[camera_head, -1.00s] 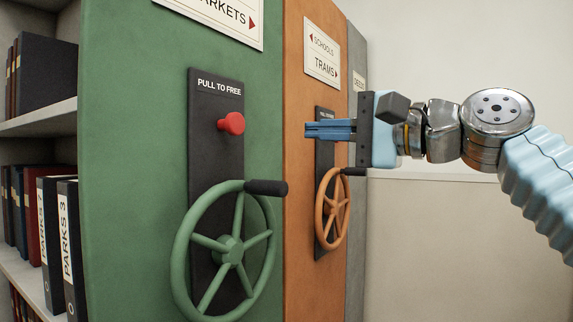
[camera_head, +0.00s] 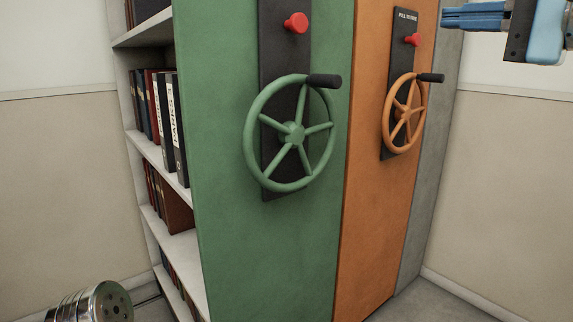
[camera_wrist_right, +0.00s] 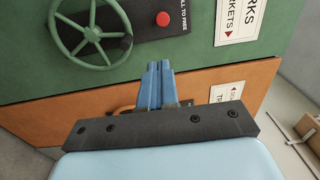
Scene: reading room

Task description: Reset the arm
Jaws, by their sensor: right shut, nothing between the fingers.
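My left gripper's fingers are not in view.
A green cabinet (camera_head: 270,240) has a green handwheel (camera_head: 291,134) and a red knob (camera_head: 296,23). The orange cabinet (camera_head: 372,220) has an orange handwheel (camera_head: 405,113) and a red knob (camera_head: 413,40). Shelves of binders (camera_head: 160,115) open at left. Bare floor (camera_head: 440,300) shows at lower right.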

